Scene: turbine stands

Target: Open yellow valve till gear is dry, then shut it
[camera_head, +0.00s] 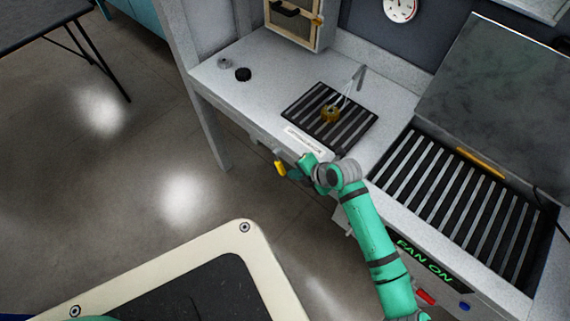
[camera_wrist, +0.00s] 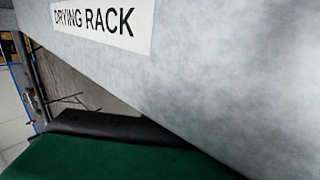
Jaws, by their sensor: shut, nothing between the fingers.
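The yellow valve handle (camera_head: 280,168) sticks out from the front of the grey bench, below the drying rack. A brass-coloured gear (camera_head: 331,113) sits on the dark slatted drying rack (camera_head: 300,97), under a thin bent metal nozzle (camera_head: 358,78). Pale streaks show between nozzle and gear; I cannot tell whether the gear is wet. My gripper (camera_head: 292,172) is at the bench front, just right of the yellow handle, small and partly hidden by my wrist. It is shut and empty. I cannot tell whether it touches the handle. The wrist view shows no valve.
The "DRYING RACK" label (camera_wrist: 100,22) is on the bench front, close to my wrist. A larger slatted grate (camera_head: 455,205) with a raised grey lid (camera_head: 505,90) stands at right, with "FAN ON" and red and blue buttons below. Open floor (camera_head: 130,150) lies left.

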